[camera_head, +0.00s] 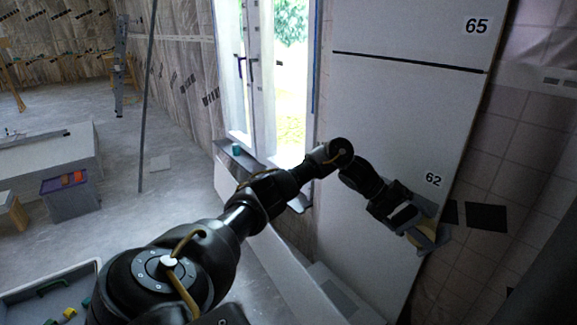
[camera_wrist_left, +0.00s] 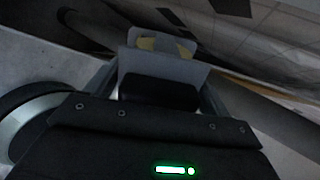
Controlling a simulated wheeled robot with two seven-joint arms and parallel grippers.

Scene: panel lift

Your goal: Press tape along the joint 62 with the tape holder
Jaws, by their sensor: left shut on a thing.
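A white panel (camera_head: 390,110) marked 62 stands upright, its right edge meeting a tiled wall. My left gripper (camera_head: 418,226) is low in front of this panel, near its right edge and below the number 62. It is shut on the tape holder (camera_head: 428,238), a grey piece with a yellow part. The tape holder (camera_wrist_left: 160,65) also shows between the fingers in the left wrist view. I cannot tell whether the holder touches the panel. The wrist view is dark, and the joint behind the gripper is partly hidden. My right gripper is out of view.
A panel marked 65 (camera_head: 420,30) sits above, divided from 62 by a black line (camera_head: 410,62). Dark squares (camera_head: 486,217) are on the tiled wall. A bright window (camera_head: 275,80) is left of the panels. A purple crate (camera_head: 65,197) stands on the floor.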

